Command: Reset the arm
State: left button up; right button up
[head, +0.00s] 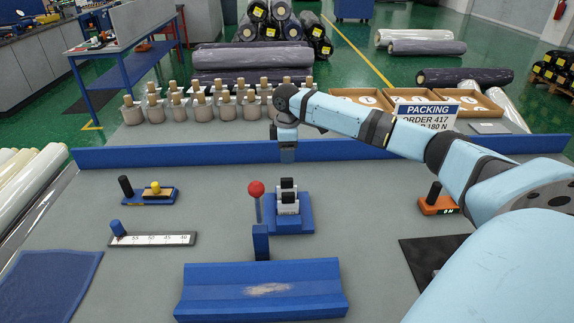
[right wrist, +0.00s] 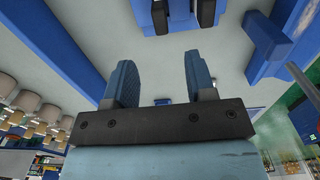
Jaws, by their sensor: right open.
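My right arm (head: 400,135) reaches in from the right, light blue with dark joints. Its gripper (head: 287,155) points down in front of the blue rail, above and behind the blue fixture with black and white rollers (head: 288,200). In the right wrist view, the gripper's two blue fingers stand apart (right wrist: 162,75) with nothing between them. The blue fixture's dark parts show at the top of that view (right wrist: 175,15). My left gripper is not in view.
A red-knobbed lever (head: 256,190) stands beside the fixture, behind a blue trough (head: 262,290). A low blue rail (head: 180,154) crosses the table, with several small wrapped rolls (head: 200,108) beyond it. A ruler strip (head: 155,239) and orange device (head: 437,205) lie left and right.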

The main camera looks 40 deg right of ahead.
jog(key=shift+r, duration=0.6)
